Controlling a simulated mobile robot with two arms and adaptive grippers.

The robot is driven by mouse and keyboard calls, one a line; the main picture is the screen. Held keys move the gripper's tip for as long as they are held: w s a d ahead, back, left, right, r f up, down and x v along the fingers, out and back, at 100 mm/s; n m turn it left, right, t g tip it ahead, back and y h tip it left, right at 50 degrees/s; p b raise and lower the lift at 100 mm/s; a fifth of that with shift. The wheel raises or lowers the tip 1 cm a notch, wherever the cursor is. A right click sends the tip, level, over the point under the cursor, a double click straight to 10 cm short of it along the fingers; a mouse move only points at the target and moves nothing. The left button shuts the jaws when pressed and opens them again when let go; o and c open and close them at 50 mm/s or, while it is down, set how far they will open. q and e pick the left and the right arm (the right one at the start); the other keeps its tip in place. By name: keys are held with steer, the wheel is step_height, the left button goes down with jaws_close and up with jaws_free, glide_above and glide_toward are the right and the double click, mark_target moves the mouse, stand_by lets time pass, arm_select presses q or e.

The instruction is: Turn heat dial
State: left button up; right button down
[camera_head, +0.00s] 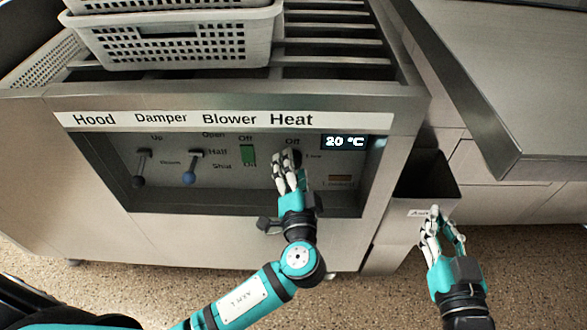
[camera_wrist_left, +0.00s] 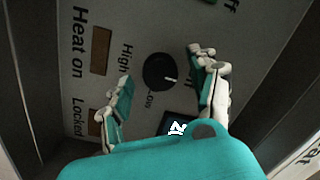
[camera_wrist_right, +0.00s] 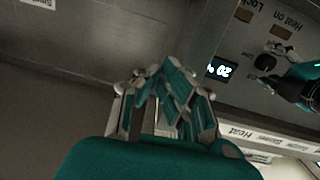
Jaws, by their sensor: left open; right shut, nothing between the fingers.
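The heat dial (camera_wrist_left: 160,71) is a round black knob with a white pointer line, on the grey control panel. In the left wrist view its pointer is toward the "Off" side. My left gripper (camera_wrist_left: 165,85) is open, its fingers on either side of the dial and apart from it. In the head view my left gripper (camera_head: 285,165) covers most of the dial. The dial also shows in the right wrist view (camera_wrist_right: 265,62). My right gripper (camera_head: 437,225) is shut and empty, right of the panel. The display (camera_head: 344,142) reads 20 °C.
Left of the dial are the hood lever (camera_head: 141,165), the damper lever (camera_head: 190,168) and the green blower switch (camera_head: 248,155). White perforated baskets (camera_head: 175,45) stand on the slatted top. A dark open bin (camera_head: 425,180) is right of the panel, below a steel counter (camera_head: 500,80).

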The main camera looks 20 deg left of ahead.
arm_select(q)
steer(key=c, duration=1.1)
arm_select(e)
steer(key=s+d+f+g+h+p, duration=0.2)
steer(key=s+d+f+g+p, duration=0.15)
steer(key=s+f+g, duration=0.35)
steer(key=s+d+f+g+h+p, duration=0.2)
steer(key=s+d+f+g+p, duration=0.25)
steer(key=s, duration=0.45)
arm_select(q)
steer(key=shift+s+f+m+t+h+p, duration=0.1)
steer(key=shift+m+t+h+p, duration=0.25)
steer(key=shift+m, duration=2.85)
steer(key=shift+w+f+m+t+h+p, duration=0.1)
steer(key=shift+m+t+h+p, duration=0.3)
steer(key=shift+m, duration=2.8)
steer(key=shift+s+f+m+t+h+p, duration=0.15)
steer(key=shift+m+p, duration=0.35)
steer(key=shift+m, duration=2.7)
steer(key=shift+c, duration=0.2)
arm_select(e)
step_height(320, 180, down, 13)
steer(key=w+a+g, duration=0.1)
steer(key=a+g, duration=0.1)
steer(key=shift+m, duration=0.3)
arm_select(q)
steer(key=shift+r, duration=0.1)
arm_select(e)
steer(key=shift+w+g, duration=0.1)
steer(key=shift+g, duration=0.15)
